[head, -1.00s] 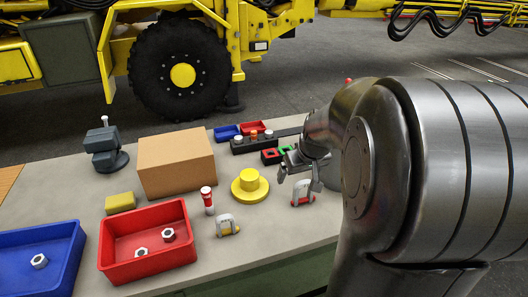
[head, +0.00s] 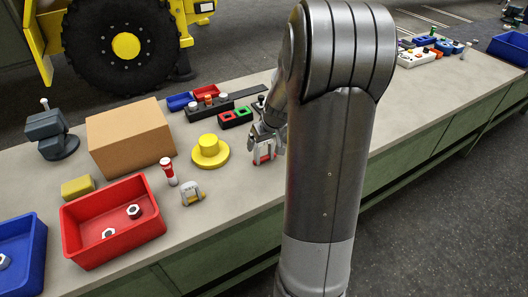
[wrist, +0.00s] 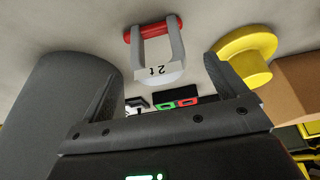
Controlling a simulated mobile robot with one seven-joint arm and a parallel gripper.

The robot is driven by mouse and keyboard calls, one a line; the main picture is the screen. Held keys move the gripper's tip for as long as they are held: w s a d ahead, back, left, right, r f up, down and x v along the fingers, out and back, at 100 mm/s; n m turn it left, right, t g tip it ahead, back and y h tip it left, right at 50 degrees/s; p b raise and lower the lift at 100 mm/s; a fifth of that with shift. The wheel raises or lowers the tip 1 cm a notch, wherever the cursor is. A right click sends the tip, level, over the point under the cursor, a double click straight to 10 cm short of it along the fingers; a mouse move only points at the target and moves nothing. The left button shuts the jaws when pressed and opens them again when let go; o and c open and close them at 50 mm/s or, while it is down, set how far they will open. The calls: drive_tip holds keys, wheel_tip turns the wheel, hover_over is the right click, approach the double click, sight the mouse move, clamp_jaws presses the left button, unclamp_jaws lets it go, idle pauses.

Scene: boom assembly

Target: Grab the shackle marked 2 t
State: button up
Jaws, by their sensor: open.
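The shackle marked 2 t (wrist: 177,50) is grey with a red pin and a white label reading "2 t", upside down in the wrist view. In the head view this shackle (head: 264,151) stands on the bench right of the yellow flanged part. My gripper (head: 267,134) is just above and behind it. In the wrist view my gripper (wrist: 162,70) is open, its fingers on either side of the shackle's picture; I cannot tell whether they touch it. A second shackle (head: 188,192) with a yellow pin stands to the front left.
The yellow flanged part (head: 209,152) is close by on the left. A grey cylinder (wrist: 65,85) is near the other finger in the wrist view. A cardboard box (head: 131,137) and red bin (head: 112,222) are further left.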

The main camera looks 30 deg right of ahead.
sight(264, 157)
drive_tip(key=shift+x, duration=2.2)
drive_tip(key=shift+w+d, duration=0.1)
drive_tip(key=shift+d, duration=0.05)
drive_tip(key=shift+c, duration=0.2)
drive_tip(key=shift+r, duration=0.1)
drive_tip(key=c, duration=1.6)
